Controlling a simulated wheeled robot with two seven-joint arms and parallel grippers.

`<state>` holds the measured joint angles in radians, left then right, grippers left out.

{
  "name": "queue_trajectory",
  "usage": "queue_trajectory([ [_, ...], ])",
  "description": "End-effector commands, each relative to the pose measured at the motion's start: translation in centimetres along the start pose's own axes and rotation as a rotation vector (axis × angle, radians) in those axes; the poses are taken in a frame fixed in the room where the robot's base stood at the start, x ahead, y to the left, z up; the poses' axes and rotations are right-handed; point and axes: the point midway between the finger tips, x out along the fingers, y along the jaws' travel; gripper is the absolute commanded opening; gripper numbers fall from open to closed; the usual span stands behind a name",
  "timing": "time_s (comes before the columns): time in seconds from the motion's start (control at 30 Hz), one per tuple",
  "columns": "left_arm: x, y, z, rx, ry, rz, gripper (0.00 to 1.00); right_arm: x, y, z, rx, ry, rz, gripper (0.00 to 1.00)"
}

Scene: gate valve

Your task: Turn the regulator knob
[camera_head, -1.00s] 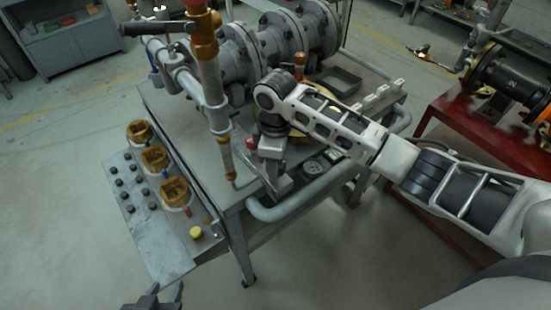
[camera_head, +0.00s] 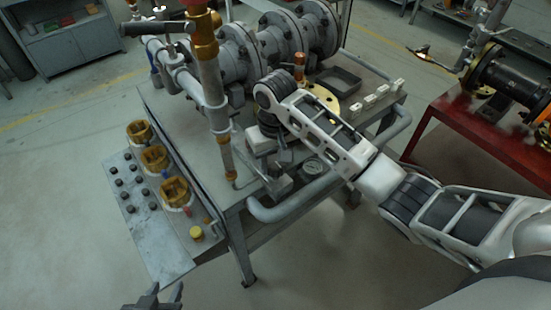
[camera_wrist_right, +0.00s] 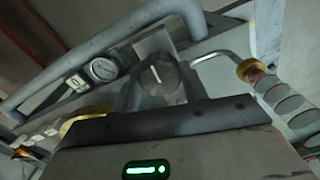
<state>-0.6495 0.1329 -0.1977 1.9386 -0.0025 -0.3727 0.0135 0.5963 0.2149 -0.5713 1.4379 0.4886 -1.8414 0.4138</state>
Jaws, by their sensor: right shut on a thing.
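The regulator knob (camera_wrist_right: 160,76) is a dark grey round knob with a white pointer line, seen face-on in the right wrist view. The line points nearly up, leaning slightly left. My right gripper (camera_wrist_right: 160,86) is shut on the knob, with a finger on either side. In the head view my right gripper (camera_head: 283,160) is over the bench's front edge. The knob is too small and covered to make out there. My left gripper (camera_head: 166,293) is at the bottom edge, partly cut off, with its fingers apart and empty.
A pressure gauge (camera_wrist_right: 103,69) and a thick grey pipe rail (camera_wrist_right: 120,35) are close to the knob. The steel bench (camera_head: 185,120) carries large flanged pipes (camera_head: 270,48). A panel with yellow-ringed fittings (camera_head: 154,158) is left. A red table (camera_head: 480,130) stands right.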

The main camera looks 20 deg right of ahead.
Motion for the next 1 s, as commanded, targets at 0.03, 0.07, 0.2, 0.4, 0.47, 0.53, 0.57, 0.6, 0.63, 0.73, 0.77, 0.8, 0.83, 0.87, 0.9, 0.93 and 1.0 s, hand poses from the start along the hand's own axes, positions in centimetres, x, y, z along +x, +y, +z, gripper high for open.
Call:
queue_trajectory([
  [0.03,-0.01,0.00,-0.03,0.000,0.000,0.000,0.36,-0.16,-0.01,-0.09,0.047,0.003,-0.001,0.20],
  [0.07,-0.01,0.00,-0.03,0.000,0.000,0.000,0.36,-0.15,-0.02,-0.08,0.075,0.003,-0.001,0.20],
  [0.2,-0.01,0.01,-0.03,0.000,0.000,0.000,0.36,-0.17,0.00,-0.09,0.201,0.003,-0.001,0.20],
  [0.4,-0.01,0.01,-0.04,0.000,0.000,0.000,0.36,-0.16,0.03,-0.10,0.355,0.004,-0.001,0.20],
  [0.47,-0.01,0.01,-0.04,0.000,0.000,0.000,0.36,-0.17,0.01,-0.09,0.392,0.003,-0.002,0.20],
  [0.53,-0.01,0.02,-0.04,0.000,0.001,0.000,0.36,-0.18,0.07,-0.10,0.432,0.004,-0.001,0.20],
  [0.57,-0.01,0.02,-0.05,0.000,0.001,0.001,0.36,-0.18,0.08,-0.11,0.446,0.004,0.000,0.20],
  [0.6,-0.01,0.02,-0.05,0.000,0.001,0.001,0.36,-0.19,0.06,-0.10,0.465,0.004,-0.001,0.20],
  [0.63,-0.01,0.02,-0.05,0.000,0.001,0.001,0.36,-0.19,0.05,-0.10,0.476,0.004,-0.001,0.20],
  [0.73,-0.01,0.02,-0.06,0.000,0.001,0.001,0.36,-0.21,0.07,-0.12,0.509,0.005,0.000,0.20],
  [0.77,-0.01,0.01,-0.06,0.001,0.001,0.000,0.36,-0.21,0.08,-0.12,0.517,0.005,0.000,0.20],
  [0.8,-0.01,0.02,-0.06,0.001,0.001,0.001,0.36,-0.21,0.09,-0.12,0.525,0.005,0.000,0.20],
  [0.83,-0.01,0.02,-0.06,0.000,0.001,0.001,0.36,-0.21,0.09,-0.13,0.531,0.005,0.000,0.20],
  [0.87,-0.01,0.01,-0.06,0.001,0.001,0.000,0.36,-0.21,0.10,-0.13,0.536,0.005,0.000,0.20],
  [0.9,-0.01,0.01,-0.06,0.000,0.001,0.000,0.36,-0.21,0.10,-0.12,0.541,0.005,0.000,0.20],
  [0.93,-0.01,0.01,-0.07,0.001,0.001,0.001,0.36,-0.21,0.10,-0.13,0.543,0.005,0.000,0.20],
  [1.0,-0.01,0.01,-0.07,0.001,0.001,0.000,0.36,-0.21,0.11,-0.13,0.547,0.005,0.000,0.20],
])
